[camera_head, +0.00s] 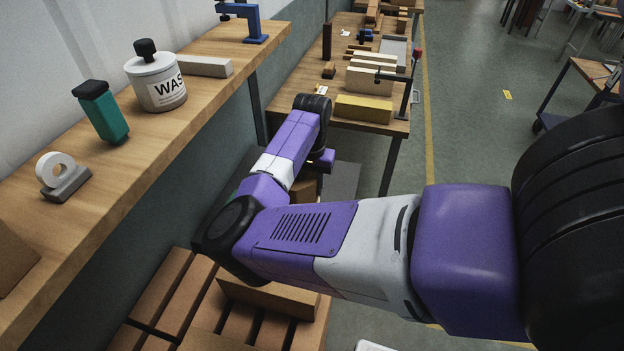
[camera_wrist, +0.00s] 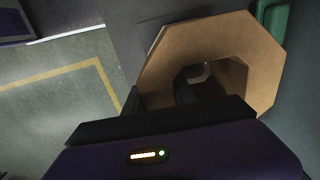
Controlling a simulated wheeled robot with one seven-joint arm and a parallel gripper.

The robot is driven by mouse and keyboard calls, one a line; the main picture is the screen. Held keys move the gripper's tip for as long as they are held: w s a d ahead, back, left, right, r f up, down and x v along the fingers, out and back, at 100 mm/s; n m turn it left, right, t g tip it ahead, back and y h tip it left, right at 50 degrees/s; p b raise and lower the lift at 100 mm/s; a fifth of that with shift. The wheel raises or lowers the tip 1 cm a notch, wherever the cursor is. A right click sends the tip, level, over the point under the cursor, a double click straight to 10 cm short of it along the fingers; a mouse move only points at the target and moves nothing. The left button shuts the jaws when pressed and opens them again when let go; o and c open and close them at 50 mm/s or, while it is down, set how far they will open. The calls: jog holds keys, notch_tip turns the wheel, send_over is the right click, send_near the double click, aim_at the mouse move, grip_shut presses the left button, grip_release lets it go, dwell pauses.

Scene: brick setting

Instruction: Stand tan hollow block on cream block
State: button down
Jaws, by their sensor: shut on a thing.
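The tan hollow block (camera_wrist: 220,35), eight-sided with a round-cornered opening, fills the upper right of the wrist view. My gripper (camera_wrist: 158,98) is shut on its near left wall; one dark finger shows outside the block and a dark shape shows inside the opening. In the head view a small part of the tan hollow block (camera_head: 306,187) shows behind my purple arm, and the gripper is mostly hidden there. A cream block (camera_head: 368,79) lies on the far wooden table, behind a yellow block (camera_head: 363,109). The held block is apart from both.
The far table (camera_head: 318,72) also bears more pale bars, a dark upright post (camera_head: 327,41) and a clamp (camera_head: 411,85). The left shelf (camera_head: 190,130) holds a white jar (camera_head: 157,82), a green bottle (camera_head: 103,112) and a tape roll (camera_head: 58,171). Brown boxes (camera_head: 270,296) stand below.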

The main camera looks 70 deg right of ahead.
jog(key=shift+f, duration=0.5)
jog(key=shift+w, duration=0.1)
jog(key=c, duration=1)
grip_release()
